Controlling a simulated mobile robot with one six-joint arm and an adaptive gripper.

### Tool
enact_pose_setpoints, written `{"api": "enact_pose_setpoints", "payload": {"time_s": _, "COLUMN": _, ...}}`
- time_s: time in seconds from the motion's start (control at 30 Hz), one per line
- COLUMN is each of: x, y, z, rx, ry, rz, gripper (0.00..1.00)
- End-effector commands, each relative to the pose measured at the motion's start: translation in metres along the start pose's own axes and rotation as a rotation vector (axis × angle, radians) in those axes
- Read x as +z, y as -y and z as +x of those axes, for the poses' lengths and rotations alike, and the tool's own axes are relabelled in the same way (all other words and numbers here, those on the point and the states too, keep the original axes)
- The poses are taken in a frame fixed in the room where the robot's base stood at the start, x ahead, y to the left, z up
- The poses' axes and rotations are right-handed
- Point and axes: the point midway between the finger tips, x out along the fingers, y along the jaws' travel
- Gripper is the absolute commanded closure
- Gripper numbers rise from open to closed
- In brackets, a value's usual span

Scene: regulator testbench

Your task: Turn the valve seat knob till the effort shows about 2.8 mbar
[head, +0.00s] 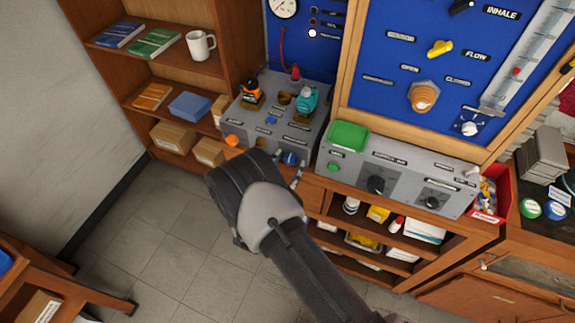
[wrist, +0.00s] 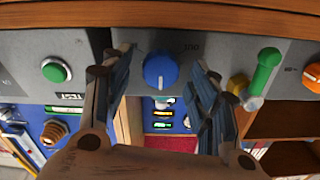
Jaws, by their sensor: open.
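A blue knob (head: 290,158) with a white pointer mark sits on the front of the grey sloped bench unit (head: 240,118). I cannot read its label, so I cannot confirm it is the valve seat knob. In the wrist view the blue knob (wrist: 161,70) lies between the two fingers of my gripper (wrist: 163,75). The fingers are open, one on each side, with a visible gap to the knob. In the head view my gripper (head: 289,168) is at the unit's front edge, its body partly hiding what is below. A round gauge (head: 283,7) is cut off at the top; its reading is not legible.
An orange knob (head: 232,140) is left of the blue one. A green-handled lever (wrist: 262,75) and a green button (wrist: 55,70) flank my fingers in the wrist view. A grey control box (head: 395,178) with black dials is to the right. Shelves (head: 160,75) stand left.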

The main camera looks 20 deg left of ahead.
Motion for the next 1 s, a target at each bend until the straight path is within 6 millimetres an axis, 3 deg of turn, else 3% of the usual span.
{"api": "enact_pose_setpoints", "payload": {"time_s": 0.27, "x": -0.0001, "y": 0.0002, "z": 0.0017, "rx": 0.0, "ry": 0.0, "rz": 0.0, "gripper": 0.46}}
{"api": "enact_pose_setpoints", "payload": {"time_s": 0.9, "x": 0.0001, "y": -0.0001, "z": 0.0014, "rx": 0.0, "ry": 0.0, "rz": 0.001, "gripper": 0.88}}
{"api": "enact_pose_setpoints", "payload": {"time_s": 1.0, "x": 0.0001, "y": -0.0001, "z": 0.0014, "rx": 0.001, "ry": 0.001, "rz": 0.001, "gripper": 0.9}}
